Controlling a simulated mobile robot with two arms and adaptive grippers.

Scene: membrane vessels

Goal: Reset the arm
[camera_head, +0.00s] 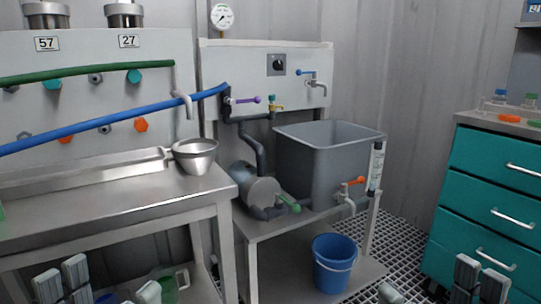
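My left gripper (106,286) shows at the bottom left edge of the head view. Its grey fingertips stand well apart, with no object held between them that I can see. My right gripper (434,286) shows at the bottom right edge, also with its fingertips spread and nothing seen between them. Both grippers are low in the picture, in front of the benches. The rest of both arms is out of view.
A steel bench (120,200) with a metal bowl (195,156) is at left. A grey tank (315,165) and a pump (255,188) sit on a stand. A blue bucket (334,263) is below. Teal drawers (495,185) are at right. Grated floor (400,235) shows between.

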